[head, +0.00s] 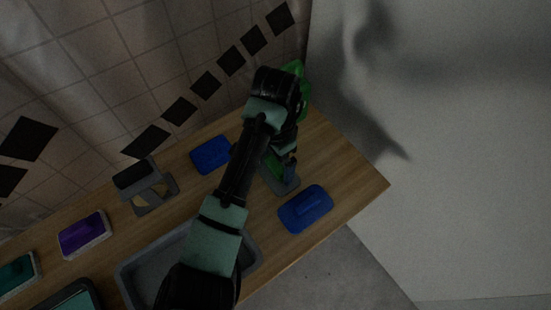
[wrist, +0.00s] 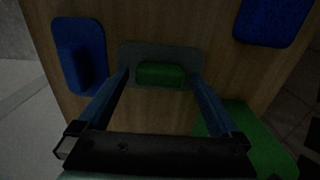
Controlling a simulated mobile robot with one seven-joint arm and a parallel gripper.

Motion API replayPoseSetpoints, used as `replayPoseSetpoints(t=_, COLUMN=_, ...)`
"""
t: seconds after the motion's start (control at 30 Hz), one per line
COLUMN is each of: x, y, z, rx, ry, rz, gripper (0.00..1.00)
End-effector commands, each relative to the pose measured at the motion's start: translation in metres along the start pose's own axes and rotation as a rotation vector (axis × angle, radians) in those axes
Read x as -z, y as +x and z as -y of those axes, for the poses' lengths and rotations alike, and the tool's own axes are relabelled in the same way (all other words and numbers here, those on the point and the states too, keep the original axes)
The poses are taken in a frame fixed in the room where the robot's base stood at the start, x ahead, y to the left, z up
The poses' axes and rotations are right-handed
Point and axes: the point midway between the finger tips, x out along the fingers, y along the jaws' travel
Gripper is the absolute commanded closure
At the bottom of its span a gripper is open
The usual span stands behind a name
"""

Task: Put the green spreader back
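The green spreader appears as a grey plate (wrist: 160,50) with a green block-shaped handle (wrist: 160,74), lying flat on the wooden table. In the head view, the grey plate (head: 285,184) shows only in part, under my arm. My gripper (wrist: 160,75) is open, its two blue fingers reaching toward either side of the green handle. Small gaps show between the fingertips and the handle in the wrist view. I cannot tell whether the tips are level with the handle or above it. A larger green thing (wrist: 247,140) lies at the lower right, partly hidden by my gripper.
Blue pieces lie on both sides, one near the table's front edge (head: 305,208) and one toward the wall (head: 211,154). A grey tray (head: 125,277), a purple block (head: 84,235) and a grey-black holder (head: 145,187) stand to the left. The table's right end is bare.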

Motion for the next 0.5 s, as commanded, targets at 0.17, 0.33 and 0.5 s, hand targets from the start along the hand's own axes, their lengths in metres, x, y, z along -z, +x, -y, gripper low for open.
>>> replayPoseSetpoints(t=0.17, x=0.000, y=0.000, z=0.000, rx=0.000, ry=0.000, rz=0.000, gripper=0.00)
replayPoseSetpoints(t=0.33, x=0.001, y=-0.011, z=0.000, rx=0.002, ry=0.001, rz=-0.001, gripper=0.00)
replayPoseSetpoints(t=0.5, x=0.001, y=-0.043, z=0.001, rx=0.003, ry=0.002, rz=-0.003, gripper=0.00)
